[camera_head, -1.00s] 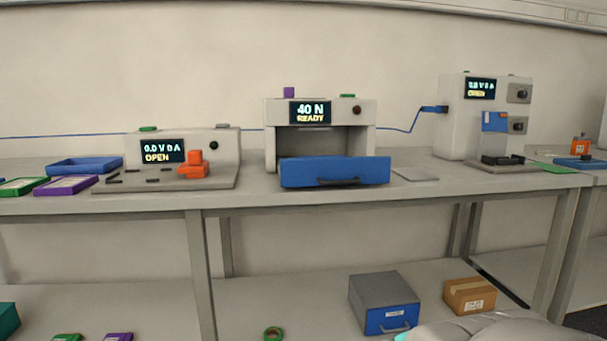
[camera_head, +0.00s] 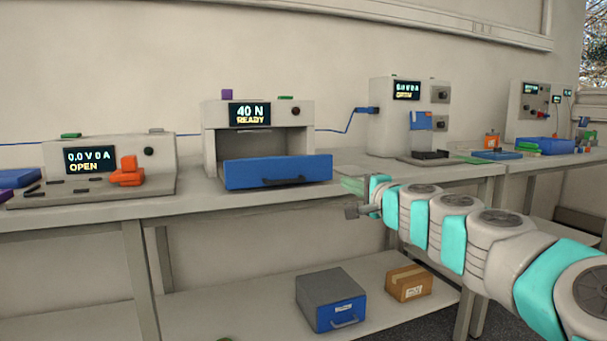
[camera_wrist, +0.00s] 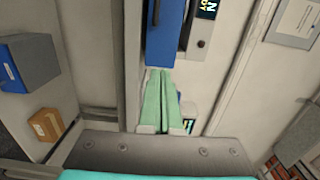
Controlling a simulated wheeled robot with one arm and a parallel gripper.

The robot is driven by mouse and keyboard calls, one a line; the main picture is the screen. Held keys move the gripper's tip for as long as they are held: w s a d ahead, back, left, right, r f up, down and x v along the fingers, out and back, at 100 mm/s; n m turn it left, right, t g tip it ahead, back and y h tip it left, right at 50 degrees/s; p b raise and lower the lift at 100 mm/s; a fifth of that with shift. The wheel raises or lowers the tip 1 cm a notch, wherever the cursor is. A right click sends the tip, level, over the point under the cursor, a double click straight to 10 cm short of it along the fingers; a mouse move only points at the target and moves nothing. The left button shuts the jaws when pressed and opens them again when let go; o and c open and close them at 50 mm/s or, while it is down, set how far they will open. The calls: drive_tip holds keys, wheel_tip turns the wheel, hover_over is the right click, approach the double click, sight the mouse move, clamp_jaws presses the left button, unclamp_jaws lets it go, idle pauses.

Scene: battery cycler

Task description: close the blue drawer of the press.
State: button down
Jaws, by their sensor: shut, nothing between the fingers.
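The press (camera_head: 218,135) stands on the bench with its screen reading 40 N READY. Its blue drawer (camera_head: 240,177) is pulled out toward the front, with a dark handle (camera_head: 283,181) on its face. In the wrist view the drawer (camera_wrist: 163,35) appears turned on its side, just beyond my fingertips. My gripper (camera_head: 345,184) is just right of the drawer's right end in the head view. Its pale green fingers (camera_wrist: 158,72) are together with nothing between them. I cannot tell whether the tips touch the drawer.
A tester with an orange clamp (camera_head: 127,172) stands left of the press. A taller white unit (camera_head: 387,120) stands to the right. A grey box with a blue front (camera_head: 330,290) and a cardboard box (camera_head: 408,283) sit on the lower shelf.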

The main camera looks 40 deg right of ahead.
drive_tip(key=d+h, duration=0.1)
drive_tip(key=d, duration=0.1)
drive_tip(key=p, duration=0.1)
approach(323, 168)
drive_tip(key=shift+m, duration=0.3)
drive_tip(key=x, duration=0.6)
drive_tip(key=shift+w+d, duration=0.2)
drive_tip(key=shift+w, duration=0.2)
